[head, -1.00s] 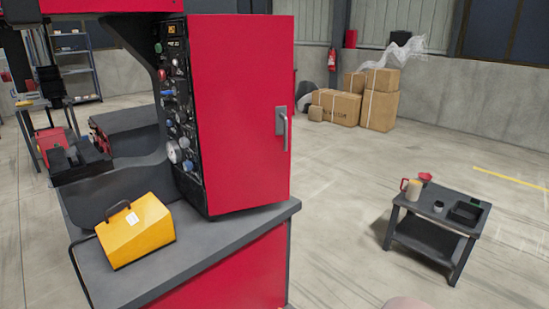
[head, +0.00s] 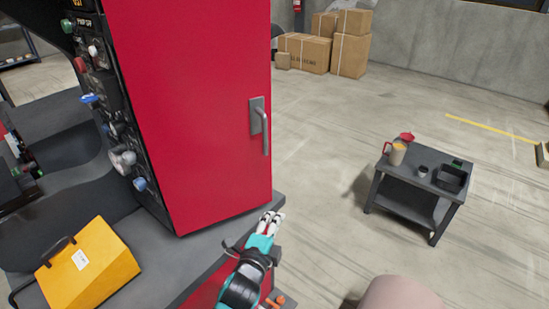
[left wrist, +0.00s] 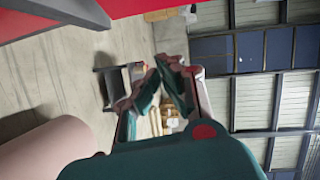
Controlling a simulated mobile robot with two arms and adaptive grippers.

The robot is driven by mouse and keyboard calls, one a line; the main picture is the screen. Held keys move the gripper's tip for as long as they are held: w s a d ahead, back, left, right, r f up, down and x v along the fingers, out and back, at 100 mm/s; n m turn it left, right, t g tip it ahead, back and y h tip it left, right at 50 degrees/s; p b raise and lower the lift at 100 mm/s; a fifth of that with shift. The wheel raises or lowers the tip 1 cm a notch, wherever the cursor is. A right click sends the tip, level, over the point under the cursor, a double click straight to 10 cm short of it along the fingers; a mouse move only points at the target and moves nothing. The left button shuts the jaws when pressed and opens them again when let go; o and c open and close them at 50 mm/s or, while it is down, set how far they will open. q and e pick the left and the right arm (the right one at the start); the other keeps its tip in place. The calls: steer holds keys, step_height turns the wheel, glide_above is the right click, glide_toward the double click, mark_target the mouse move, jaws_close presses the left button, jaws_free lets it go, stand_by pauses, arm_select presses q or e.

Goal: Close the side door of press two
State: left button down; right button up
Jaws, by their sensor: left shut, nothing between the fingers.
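The press has a tall red side door (head: 195,110) with a grey vertical handle (head: 263,127) near its right edge. I cannot tell from this angle whether it stands ajar. My left gripper (head: 271,222) is shut and empty, in front of the door's lower right corner, below the handle and apart from it. In the left wrist view the gripper's fingers (left wrist: 172,88) point out over the floor, and a red panel crosses the top left. My right gripper is in no view.
A yellow box (head: 88,270) with a dark handle sits on the press's grey ledge. A black control panel (head: 105,110) with knobs adjoins the door. A low dark table (head: 408,202) with a jug and cups stands right. Cardboard boxes (head: 303,52) stand behind.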

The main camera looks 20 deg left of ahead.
arm_select(q)
step_height(320, 180, up, 8)
steer(key=w+a+m+t+p, duration=0.1)
steer(key=w+t, duration=0.1)
steer(key=w, duration=0.1)
steer(key=w+a+p, duration=0.3)
steer(key=w, duration=0.7)
steer(key=shift+f, duration=0.15)
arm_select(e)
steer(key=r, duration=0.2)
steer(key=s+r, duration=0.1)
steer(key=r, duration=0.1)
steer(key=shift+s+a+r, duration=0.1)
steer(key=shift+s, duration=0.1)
arm_select(q)
steer(key=shift+w+a+y, duration=0.1)
steer(key=shift+w+y, duration=0.05)
steer(key=shift+y, duration=0.15)
